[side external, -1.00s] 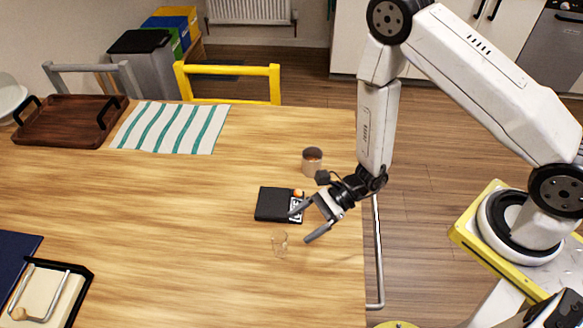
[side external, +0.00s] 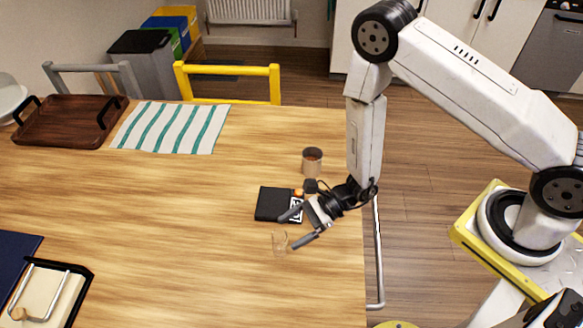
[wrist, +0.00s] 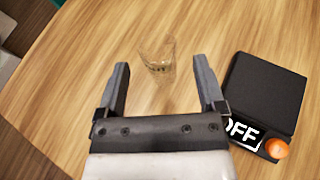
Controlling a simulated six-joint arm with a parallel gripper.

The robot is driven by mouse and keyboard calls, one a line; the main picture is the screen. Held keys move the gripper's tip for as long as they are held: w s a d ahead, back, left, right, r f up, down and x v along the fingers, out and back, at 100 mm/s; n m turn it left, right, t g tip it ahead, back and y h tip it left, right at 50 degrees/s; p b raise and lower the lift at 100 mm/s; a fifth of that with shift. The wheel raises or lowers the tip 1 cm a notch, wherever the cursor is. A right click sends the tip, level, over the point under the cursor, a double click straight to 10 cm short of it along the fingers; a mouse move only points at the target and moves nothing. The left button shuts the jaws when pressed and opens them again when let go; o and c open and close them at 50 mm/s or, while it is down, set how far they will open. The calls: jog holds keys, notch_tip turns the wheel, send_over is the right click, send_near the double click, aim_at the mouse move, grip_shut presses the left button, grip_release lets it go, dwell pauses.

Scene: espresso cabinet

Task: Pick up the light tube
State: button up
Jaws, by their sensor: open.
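Whether a finger touches the glass I cannot tell. A brown, translucent cup-like tube (side external: 312,162) stands farther back on the table, behind my gripper.
A flat black device (side external: 272,204) with an "OFF" label and orange knob (wrist: 277,148) lies close beside my gripper. A striped cloth (side external: 172,128), a wooden tray (side external: 68,122) and a black-framed holder (side external: 48,290) lie farther left. The table's middle is clear.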

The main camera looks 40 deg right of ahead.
aim_at(273, 242)
jog(key=shift+x, duration=2.6)
jog(key=shift+r, duration=0.1)
grip_shut()
